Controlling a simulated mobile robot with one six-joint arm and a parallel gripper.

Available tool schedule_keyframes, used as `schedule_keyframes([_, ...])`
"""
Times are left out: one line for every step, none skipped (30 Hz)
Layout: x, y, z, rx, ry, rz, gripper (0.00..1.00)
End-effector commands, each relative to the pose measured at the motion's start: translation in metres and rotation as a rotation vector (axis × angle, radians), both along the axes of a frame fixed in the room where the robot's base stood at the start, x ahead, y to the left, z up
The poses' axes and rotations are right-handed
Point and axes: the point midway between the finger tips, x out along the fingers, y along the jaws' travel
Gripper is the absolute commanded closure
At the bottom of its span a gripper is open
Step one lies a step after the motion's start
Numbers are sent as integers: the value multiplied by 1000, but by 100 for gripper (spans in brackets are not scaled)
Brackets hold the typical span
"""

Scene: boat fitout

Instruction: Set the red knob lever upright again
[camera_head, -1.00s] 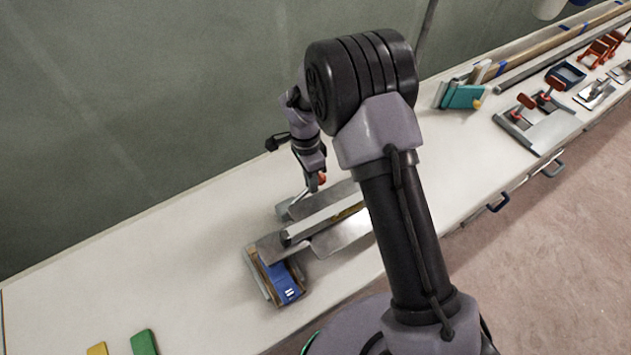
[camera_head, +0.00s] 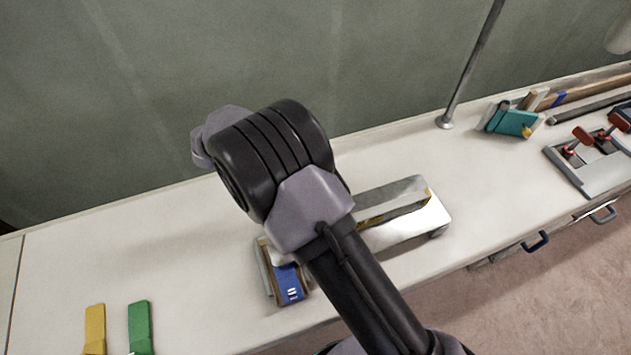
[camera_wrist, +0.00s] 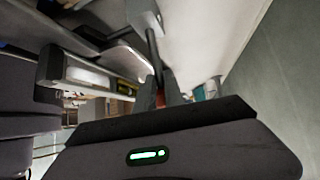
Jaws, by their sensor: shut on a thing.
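The red knob (camera_wrist: 160,97) shows as a small patch in the wrist view, at the end of a dark lever (camera_wrist: 152,48). The lever runs up the picture to a pale metal mount (camera_wrist: 143,16). My gripper (camera_wrist: 163,88) is shut on the red knob, which is mostly hidden between dark fingers. The lever's exact tilt cannot be told from this close view. In the head view my own arm hides the gripper, the knob and the lever.
A metal bar fixture (camera_head: 405,222) lies on the white bench (camera_head: 180,240), with a blue-fronted block (camera_head: 289,284) at its left. Yellow (camera_head: 95,325) and green (camera_head: 140,325) pieces lie front left. A pole (camera_head: 470,65) and teal block (camera_head: 512,122) stand behind right. The bench's left stretch is clear.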

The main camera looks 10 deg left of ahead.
Motion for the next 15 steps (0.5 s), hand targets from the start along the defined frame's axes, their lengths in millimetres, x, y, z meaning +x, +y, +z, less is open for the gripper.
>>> schedule_keyframes([0, 3, 2, -15, -17, 1, 100])
schedule_keyframes([0, 4, 2, -25, -24, 3, 100])
schedule_keyframes([-1, 5, 3, -38, -32, 2, 100])
schedule_keyframes([-2, 6, 3, -43, -36, 2, 100])
schedule_keyframes([-2, 6, 3, -42, -35, 2, 100])
schedule_keyframes([-3, 7, 3, -41, -34, 1, 100])
schedule_keyframes([-3, 8, 3, -41, -34, 1, 100])
schedule_keyframes([-4, 9, 3, -41, -34, 1, 100])
schedule_keyframes([-4, 9, 3, -40, -33, 2, 100])
schedule_keyframes([-5, 10, 3, -40, -33, 2, 100])
schedule_keyframes([-5, 10, 3, -40, -33, 2, 100])
schedule_keyframes([-5, 11, 3, -41, -32, 2, 100])
schedule_keyframes([-6, 11, 3, -41, -32, 2, 100])
schedule_keyframes([-6, 11, 3, -41, -32, 2, 100])
schedule_keyframes([-6, 11, 3, -40, -32, 2, 100])
